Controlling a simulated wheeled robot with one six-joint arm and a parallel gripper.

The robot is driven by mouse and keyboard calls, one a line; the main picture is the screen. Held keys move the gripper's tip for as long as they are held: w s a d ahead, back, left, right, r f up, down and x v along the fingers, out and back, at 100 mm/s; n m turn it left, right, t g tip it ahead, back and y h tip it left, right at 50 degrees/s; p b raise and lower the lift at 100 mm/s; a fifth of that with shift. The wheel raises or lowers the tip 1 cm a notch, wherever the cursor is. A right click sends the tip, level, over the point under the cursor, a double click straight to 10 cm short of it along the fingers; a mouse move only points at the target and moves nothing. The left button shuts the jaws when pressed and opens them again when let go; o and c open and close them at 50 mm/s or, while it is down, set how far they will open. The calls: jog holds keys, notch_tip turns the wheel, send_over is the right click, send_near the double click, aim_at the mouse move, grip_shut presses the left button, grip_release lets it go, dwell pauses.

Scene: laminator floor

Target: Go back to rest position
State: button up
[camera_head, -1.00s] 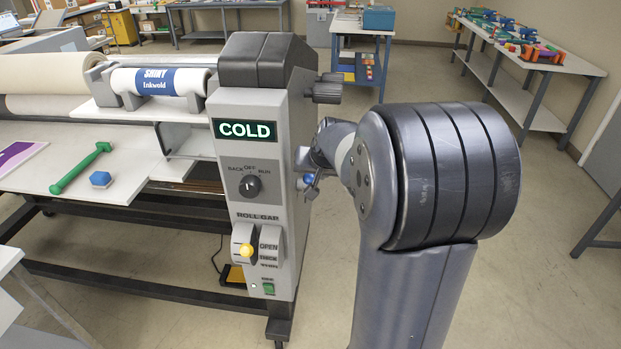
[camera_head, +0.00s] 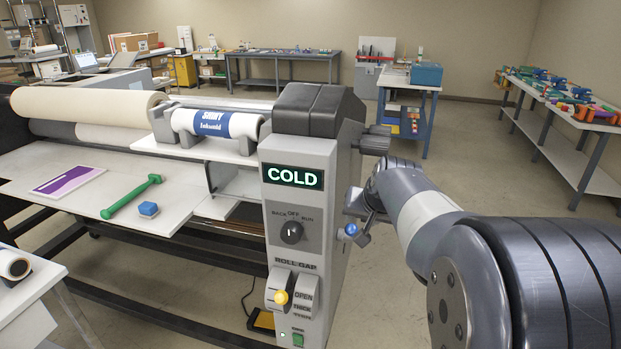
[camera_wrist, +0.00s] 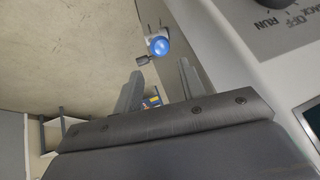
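My gripper (camera_wrist: 160,68) shows in the wrist view with its two grey fingers apart and nothing between them. Beyond the fingertips is a blue ball knob (camera_wrist: 158,46) on the side of the laminator; it also shows in the head view (camera_head: 351,229). The fingers look clear of the knob, though the exact gap is hard to judge. The laminator (camera_head: 305,220) has a lit COLD display (camera_head: 293,176), a dial (camera_head: 291,232) and a roll gap lever with a yellow knob (camera_head: 281,297). In the head view my arm reaches from the lower right to beside the laminator's right side.
A blue cart (camera_head: 408,120) and a long bench (camera_head: 570,150) stand behind to the right. Open floor lies between them and the laminator.

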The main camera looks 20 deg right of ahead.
aim_at(353, 227)
jog(key=p+x, duration=0.1)
jog(key=x, duration=0.9)
jog(key=shift+w+f+p, duration=0.1)
jog(key=shift+p, duration=0.25)
